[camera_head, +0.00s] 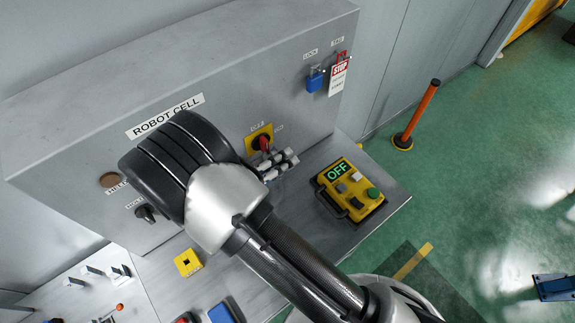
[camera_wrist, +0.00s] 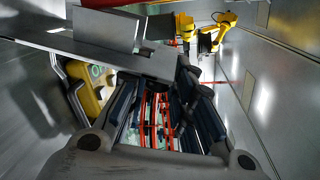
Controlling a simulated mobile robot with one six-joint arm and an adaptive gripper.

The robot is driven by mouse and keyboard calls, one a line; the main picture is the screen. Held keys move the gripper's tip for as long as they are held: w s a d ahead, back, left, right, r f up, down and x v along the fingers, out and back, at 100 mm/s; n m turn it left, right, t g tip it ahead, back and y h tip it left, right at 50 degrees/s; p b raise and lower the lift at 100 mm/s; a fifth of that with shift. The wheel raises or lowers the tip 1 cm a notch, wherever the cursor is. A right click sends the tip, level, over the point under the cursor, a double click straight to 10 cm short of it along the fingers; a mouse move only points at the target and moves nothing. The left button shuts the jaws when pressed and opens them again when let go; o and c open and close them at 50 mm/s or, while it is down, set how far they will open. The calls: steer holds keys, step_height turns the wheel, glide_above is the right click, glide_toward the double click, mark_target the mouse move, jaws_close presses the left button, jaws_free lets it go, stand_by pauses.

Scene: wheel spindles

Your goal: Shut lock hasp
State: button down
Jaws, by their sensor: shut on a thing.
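My gripper (camera_head: 280,164) is at the panel, just below and right of the red switch handle (camera_head: 264,143) on its yellow plate. In the wrist view, my gripper (camera_wrist: 160,75) has its dark fingers drawn in towards a grey metal piece (camera_wrist: 90,48) that crosses their tips. This piece appears to be the lock hasp, held by the fingers, but its outline and how far it is closed are unclear. In the head view the fingers largely cover this spot.
A blue padlock (camera_head: 315,81) and a red-and-white stop tag (camera_head: 339,76) hang at the panel's upper right. A yellow control box (camera_head: 350,190) reading OFF sits on the ledge, right of my gripper. An orange post (camera_head: 418,113) stands on the floor.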

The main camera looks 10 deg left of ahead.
steer(key=shift+w+a+r, duration=0.3)
steer(key=shift+a+r, duration=0.1)
steer(key=shift+a, duration=0.1)
steer(key=c, duration=1.5)
jaws_free()
steer(key=v, duration=1.2)
steer(key=shift+f, duration=0.1)
